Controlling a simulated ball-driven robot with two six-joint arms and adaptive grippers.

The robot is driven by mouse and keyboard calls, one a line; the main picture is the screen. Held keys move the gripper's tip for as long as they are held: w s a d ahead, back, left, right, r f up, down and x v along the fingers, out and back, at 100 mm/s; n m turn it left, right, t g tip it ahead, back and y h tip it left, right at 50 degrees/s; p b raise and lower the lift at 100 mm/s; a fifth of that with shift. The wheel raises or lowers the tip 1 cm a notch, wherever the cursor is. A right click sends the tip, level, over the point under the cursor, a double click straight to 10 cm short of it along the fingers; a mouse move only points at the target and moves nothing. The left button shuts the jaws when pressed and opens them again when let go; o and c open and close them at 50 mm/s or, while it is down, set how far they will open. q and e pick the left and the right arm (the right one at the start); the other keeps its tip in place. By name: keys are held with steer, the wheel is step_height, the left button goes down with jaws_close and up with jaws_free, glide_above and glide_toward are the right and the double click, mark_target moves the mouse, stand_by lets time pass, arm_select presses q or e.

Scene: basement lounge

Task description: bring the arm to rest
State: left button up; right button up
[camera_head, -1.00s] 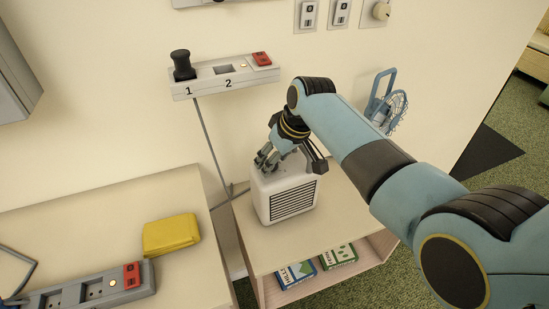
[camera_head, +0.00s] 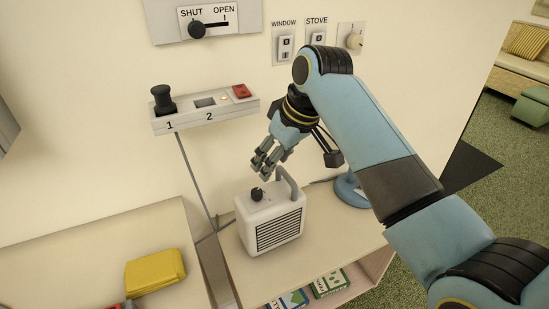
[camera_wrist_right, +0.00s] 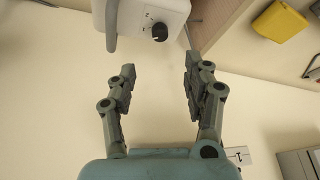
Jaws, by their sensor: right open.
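My right arm (camera_head: 375,140) reaches in from the right in the head view. Its gripper (camera_head: 268,165) is open and empty, a little above and behind a white heater-like box (camera_head: 270,221) on the low shelf unit. The box has a black knob (camera_head: 257,194), a grey handle and a dark front grille. In the right wrist view the two fingers (camera_wrist_right: 158,85) are spread with nothing between them. The box's knob (camera_wrist_right: 160,31) and handle show beyond the fingertips, apart from them. My left gripper is not in view.
A blue fan base (camera_head: 350,190) stands behind my arm. Boxes (camera_head: 328,282) lie on the lower shelf. Wall switches (camera_head: 286,46) are above.

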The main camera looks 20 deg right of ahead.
stand_by(0.4)
steer(key=s+d+f+m+g+b, duration=0.15)
steer(key=s+f+b, duration=0.25)
steer(key=s+f, duration=0.55)
steer(key=s+d+f+g+h+b, duration=0.1)
steer(key=s+d+f+g+b, duration=0.3)
steer(key=f, duration=1.1)
steer(key=s+a+f+t+b, duration=0.1)
steer(key=s+f+b, duration=0.2)
steer(key=s+f, duration=0.7)
steer(key=s+d+f+m+h+b, duration=0.1)
steer(key=s+d+f+b, duration=0.2)
steer(key=s+f, duration=0.9)
steer(key=s+d+f+m+h+b, duration=0.1)
steer(key=s+d+f+b, duration=0.2)
steer(key=s+f, duration=0.9)
steer(key=s+d, duration=0.1)
steer(key=s, duration=0.2)
steer(key=shift+s+f, duration=0.3)
steer(key=shift+f, duration=0.05)
steer(key=shift+w+m+t, duration=0.45)
steer(key=shift+w+t, duration=0.2)
steer(key=shift+w, duration=0.3)
steer(key=shift+c, duration=0.2)
